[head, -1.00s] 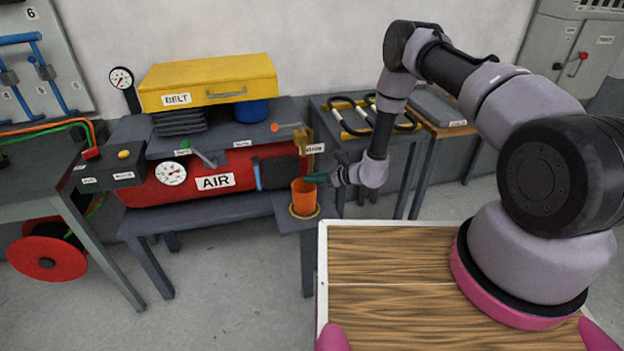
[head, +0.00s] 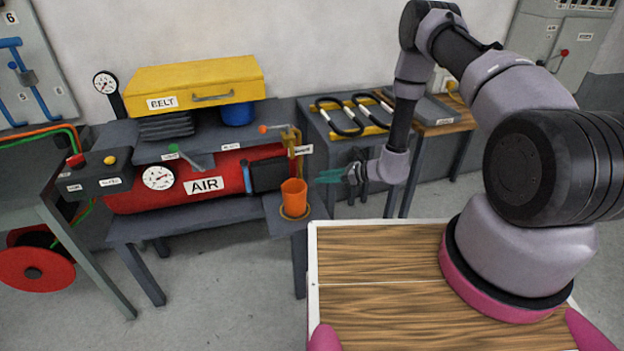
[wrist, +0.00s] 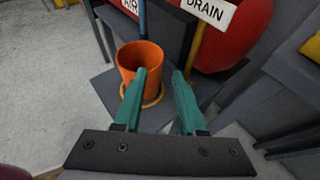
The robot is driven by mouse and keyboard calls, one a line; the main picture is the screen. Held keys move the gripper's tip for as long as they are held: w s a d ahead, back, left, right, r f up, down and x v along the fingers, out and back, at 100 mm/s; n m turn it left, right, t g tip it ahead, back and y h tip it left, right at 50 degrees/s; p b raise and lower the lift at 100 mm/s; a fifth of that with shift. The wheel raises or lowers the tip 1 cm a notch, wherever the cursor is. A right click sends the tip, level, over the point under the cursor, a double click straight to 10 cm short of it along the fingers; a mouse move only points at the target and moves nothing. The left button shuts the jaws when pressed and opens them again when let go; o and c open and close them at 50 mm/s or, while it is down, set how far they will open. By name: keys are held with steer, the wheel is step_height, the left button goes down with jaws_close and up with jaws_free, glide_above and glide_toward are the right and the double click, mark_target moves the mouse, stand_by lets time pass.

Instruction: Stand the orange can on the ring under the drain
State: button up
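The orange can (head: 293,193) stands upright on the ring (head: 306,213), on a small grey shelf beside the red AIR tank. The can (wrist: 134,72) and part of the ring (wrist: 158,97) also show in the wrist view. The can's base hides the rest of the ring. The yellow drain (head: 298,163) with its DRAIN label (wrist: 209,11) is just above and behind the can. My gripper (head: 322,177) is open and empty, to the right of the can and apart from it. Its two teal fingers (wrist: 159,75) are spread in the wrist view.
The red AIR tank (head: 207,186) lies on a grey bench, with a yellow BELT case (head: 195,82) above. A side table with black handles (head: 340,118) stands behind my arm. A red reel (head: 35,270) is at the left. Open floor lies in front.

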steer(key=s+d+r+n+g, duration=0.15)
steer(key=r+n, duration=0.25)
steer(key=r, duration=0.8)
steer(key=s+d+r+n+g+h, duration=0.1)
steer(key=s+r+n+g, duration=0.2)
steer(key=r, duration=0.9)
steer(key=s+d+r+n, duration=0.15)
steer(key=r+n, duration=0.35)
steer(key=r, duration=0.7)
steer(key=s+d+r+n+t+h, duration=0.3)
steer(key=s+d+r+h, duration=0.1)
steer(key=s+d+r, duration=0.3)
steer(key=s+d+r+n+t+h, duration=0.3)
steer(key=s+d+r, duration=0.5)
steer(key=s+r, duration=0.4)
steer(key=shift+s+n+h, duration=0.5)
steer(key=shift+s+h, duration=0.4)
steer(key=shift+h, duration=0.1)
